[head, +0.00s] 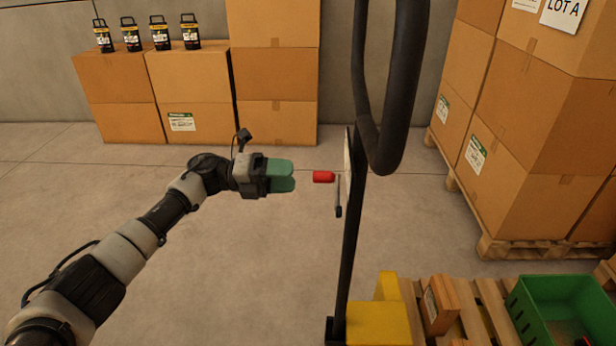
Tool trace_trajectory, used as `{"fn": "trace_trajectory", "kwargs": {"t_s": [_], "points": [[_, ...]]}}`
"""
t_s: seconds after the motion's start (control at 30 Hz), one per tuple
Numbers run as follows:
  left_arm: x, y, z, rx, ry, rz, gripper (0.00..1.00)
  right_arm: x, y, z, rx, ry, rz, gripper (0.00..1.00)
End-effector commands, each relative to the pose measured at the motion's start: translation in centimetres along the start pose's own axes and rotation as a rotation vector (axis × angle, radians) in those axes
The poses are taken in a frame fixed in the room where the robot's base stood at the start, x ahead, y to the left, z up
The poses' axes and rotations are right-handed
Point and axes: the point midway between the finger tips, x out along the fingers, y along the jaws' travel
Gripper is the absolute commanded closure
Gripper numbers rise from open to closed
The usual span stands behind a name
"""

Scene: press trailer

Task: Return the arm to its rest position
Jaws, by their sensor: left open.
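My left arm comes in from the lower left and is stretched out over the floor. My left gripper (292,176) has green fingers and is open, with nothing seen between them. It points right, toward a red knob (323,177) on the side of a dark upright post (350,240). A gap shows between the fingertips and the knob. A small dark lever (338,198) hangs just below and right of the knob. My right gripper is not in this view.
A thick black handle loop (390,140) rises close in front. A yellow block (380,322), a pallet with a small carton (440,304) and a green crate (565,285) are at lower right. Stacked cartons (545,150) stand right, others (190,75) at the back. Floor around the arm is clear.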

Motion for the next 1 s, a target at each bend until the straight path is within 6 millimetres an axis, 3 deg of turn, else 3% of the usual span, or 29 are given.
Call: {"fn": "trace_trajectory", "kwargs": {"t_s": [0.23, 0.63, 0.83, 1.0], "points": [[-1.9, 0.0, 0.0, -0.001, 0.000, 0.000, 0.47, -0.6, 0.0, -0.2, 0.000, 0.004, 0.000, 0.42], [-1.1, 0.8, -0.4, -0.035, -0.051, -0.025, 0.47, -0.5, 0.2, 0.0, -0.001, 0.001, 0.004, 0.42], [1.2, 4.5, -2.0, -0.260, -0.375, -0.137, 0.47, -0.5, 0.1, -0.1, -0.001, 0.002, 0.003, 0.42], [0.5, 9.1, -4.6, -0.579, -0.757, -0.210, 0.47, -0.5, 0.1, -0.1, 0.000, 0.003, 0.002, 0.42]]}}
